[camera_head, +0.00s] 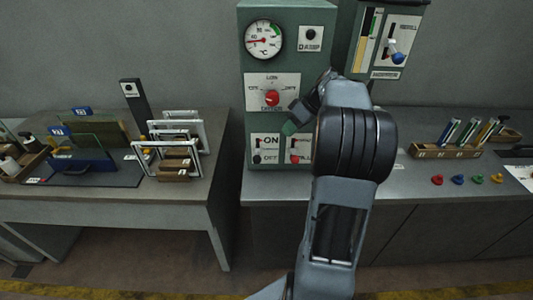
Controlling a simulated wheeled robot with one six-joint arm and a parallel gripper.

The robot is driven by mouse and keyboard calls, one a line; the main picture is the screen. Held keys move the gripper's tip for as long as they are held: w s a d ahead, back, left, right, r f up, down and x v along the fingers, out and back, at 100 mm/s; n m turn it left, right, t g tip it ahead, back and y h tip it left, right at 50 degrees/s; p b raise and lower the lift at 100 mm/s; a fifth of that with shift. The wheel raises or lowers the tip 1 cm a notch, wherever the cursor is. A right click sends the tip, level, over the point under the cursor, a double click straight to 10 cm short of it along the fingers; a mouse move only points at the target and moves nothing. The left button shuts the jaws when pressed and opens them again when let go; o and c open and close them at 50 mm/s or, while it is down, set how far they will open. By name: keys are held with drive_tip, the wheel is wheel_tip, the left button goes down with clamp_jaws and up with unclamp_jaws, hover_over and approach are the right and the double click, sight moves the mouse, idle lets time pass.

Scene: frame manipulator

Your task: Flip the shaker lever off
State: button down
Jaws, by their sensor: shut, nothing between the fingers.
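A tall green control cabinet (257,100) stands on the counter at the centre of the head view. Low on its front are two switch plates. The left plate (266,141) reads ON above OFF and has a small lever (257,157) near its lower end. The right plate (299,141) has a red part (294,158) low on it and is partly hidden by my arm. I cannot read which lever is the shaker's. My gripper (290,126) is shut and empty, in front of the cabinet just above the right plate; I cannot tell whether it touches anything.
A dial gauge (263,39) and a red knob (271,98) sit higher on the cabinet. A second panel with a blue-tipped lever (397,57) stands to the right. Racks (175,157) fill the left table. Small coloured pieces (457,180) lie on the right counter.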

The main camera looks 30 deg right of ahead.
sight(257, 160)
drive_tip(key=d, duration=0.2)
drive_tip(key=shift+w+d+f+n, duration=0.2)
drive_tip(key=shift+d+n, duration=0.2)
drive_tip(key=shift+a+y, duration=0.1)
drive_tip(key=shift+y, duration=0.2)
drive_tip(key=a+r+p+x, duration=0.1)
drive_tip(key=p+x, duration=0.1)
drive_tip(key=x, duration=1.1)
drive_tip(key=shift+a+f+p, duration=0.2)
drive_tip(key=shift+a+p, duration=0.15)
drive_tip(key=shift+p, duration=0.05)
drive_tip(key=shift+s+f+b, duration=0.1)
drive_tip(key=shift+f+b, duration=0.05)
drive_tip(key=shift+b, duration=0.15)
